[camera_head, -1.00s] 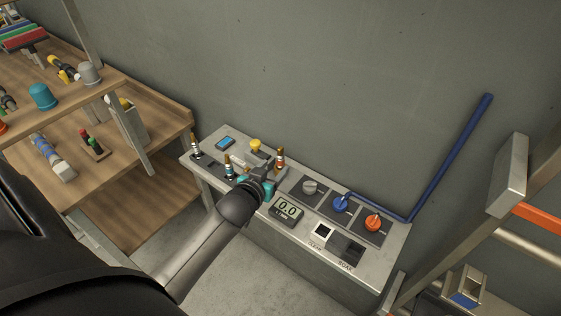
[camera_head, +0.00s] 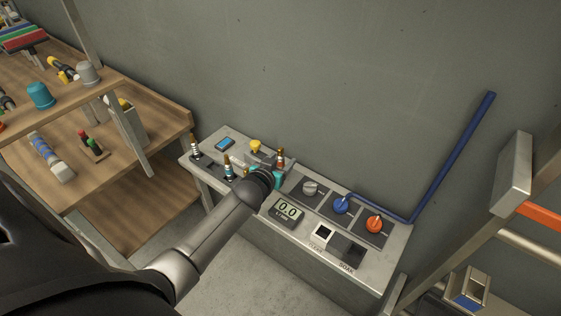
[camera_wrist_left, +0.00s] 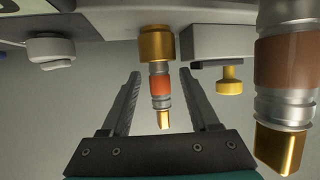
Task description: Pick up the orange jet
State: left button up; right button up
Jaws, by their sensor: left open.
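The orange jet (camera_wrist_left: 160,88) has an orange band, grey metal rings and a brass tip. It hangs tip-down in the left wrist view, which looks upside down. In the head view the orange jet (camera_head: 280,157) stands upright on the metal bench, partly hidden by my left gripper (camera_head: 278,174). In the left wrist view my left gripper (camera_wrist_left: 160,77) is open, with one finger on each side of the jet. The jet shows between the fingers, near their tips; I cannot tell whether they touch it. My right gripper is not in view.
A yellow knob (camera_head: 255,146), a blue-banded jet (camera_head: 228,166) and a white-banded jet (camera_head: 195,147) stand nearby.

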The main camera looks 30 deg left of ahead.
pick_arm(q)
jog(key=shift+c, duration=0.3)
grip_shut()
dwell(0.3)
